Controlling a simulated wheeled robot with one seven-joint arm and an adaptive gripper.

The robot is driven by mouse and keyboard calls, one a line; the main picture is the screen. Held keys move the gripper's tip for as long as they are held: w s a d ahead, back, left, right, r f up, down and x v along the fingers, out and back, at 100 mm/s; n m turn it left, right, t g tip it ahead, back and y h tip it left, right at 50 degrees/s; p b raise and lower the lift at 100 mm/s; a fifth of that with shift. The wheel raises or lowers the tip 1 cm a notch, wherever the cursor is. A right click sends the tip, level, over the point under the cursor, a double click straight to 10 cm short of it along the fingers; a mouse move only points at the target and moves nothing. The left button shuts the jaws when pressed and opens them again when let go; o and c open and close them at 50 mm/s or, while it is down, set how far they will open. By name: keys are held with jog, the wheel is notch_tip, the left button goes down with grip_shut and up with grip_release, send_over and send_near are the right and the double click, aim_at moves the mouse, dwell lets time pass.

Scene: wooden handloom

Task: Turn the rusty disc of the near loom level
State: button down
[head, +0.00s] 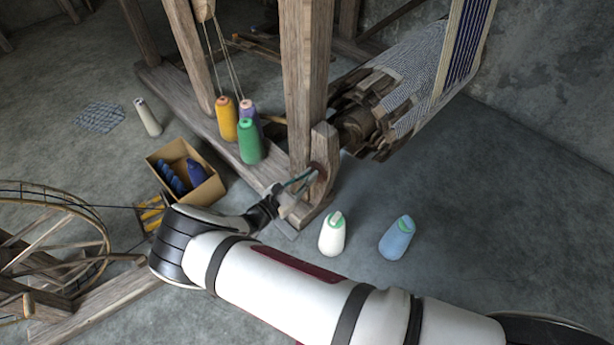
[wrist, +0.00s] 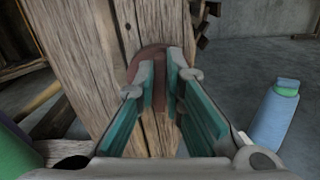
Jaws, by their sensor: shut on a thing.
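The rusty disc (wrist: 149,54) is a reddish-brown round part on the side of a wooden loom post (wrist: 82,62). My gripper (wrist: 161,88) has its two teal-padded fingers on either side of a brown upright part of the disc, shut on it. The fingers hide much of the disc. In the head view my gripper (head: 300,182) reaches the foot of the near loom post (head: 305,85), where the disc (head: 319,170) shows only as a small dark rusty patch. The disc's exact tilt is hard to tell.
A white bottle (head: 332,238) and a blue bottle (head: 396,240) stand on the floor right of my gripper. Yellow, green and purple cones (head: 250,145) sit on the loom's base beam. A cardboard box (head: 208,191) and a spinning wheel (head: 50,235) are at left.

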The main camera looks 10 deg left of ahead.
jog(key=m, duration=0.5)
jog(key=f+m, duration=0.1)
jog(key=m, duration=0.5)
jog(key=s+d+m, duration=0.1)
jog(key=m, duration=0.4)
jog(key=shift+f, duration=0.35)
jog(key=shift+m, duration=0.4)
jog(key=c, duration=1.7)
grip_release()
jog(key=v, duration=1.2)
jog(key=shift+w, duration=0.1)
